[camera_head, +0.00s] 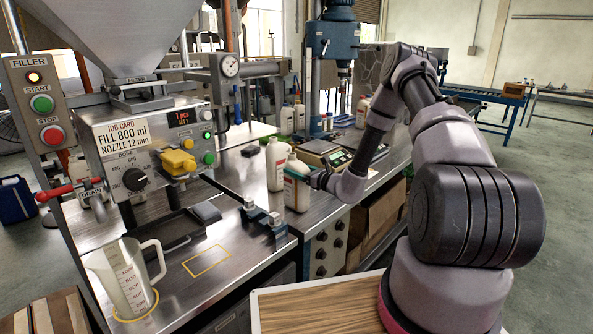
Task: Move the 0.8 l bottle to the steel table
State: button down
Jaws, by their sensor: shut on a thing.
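The fingers are small and partly hidden by the bottle and my wrist. The bottle is upright at the near edge of the steel table (238,180); I cannot tell whether its base touches the top. A second white bottle (276,165) with a red-marked label stands just behind and left of it.
A filler machine (155,145) with a job card reading "FILL 800 ml" stands at the left. A measuring jug (125,278), a clamp block (264,217) and a scale (323,153) are on the worktops. More bottles stand farther back. A wooden-topped surface (318,306) lies in front.

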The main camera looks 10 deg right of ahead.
grip_release()
jog(key=shift+f, duration=0.1)
jog(key=shift+s+d, duration=0.15)
jog(key=v, duration=1.2)
jog(key=s+a+r+n+g+y, duration=0.1)
jog(key=s+a+r+n+g, duration=0.35)
jog(key=r, duration=0.25)
jog(key=s+a+r+n+g+y, duration=0.1)
jog(key=s+a+r+n+g, duration=0.25)
jog(key=s+r+n, duration=0.35)
jog(key=s+a+r+n+g+y, duration=0.1)
jog(key=s+a+r+n+g, duration=0.1)
jog(key=a+r+n+g, duration=0.45)
jog(key=s+d+r+n+t+h, duration=0.6)
jog(key=s+d+r+h, duration=0.5)
jog(key=s+r, duration=0.5)
jog(key=shift+s+d+n+t+h, duration=0.35)
jog(key=shift+d+t, duration=0.2)
jog(key=shift+d, duration=0.4)
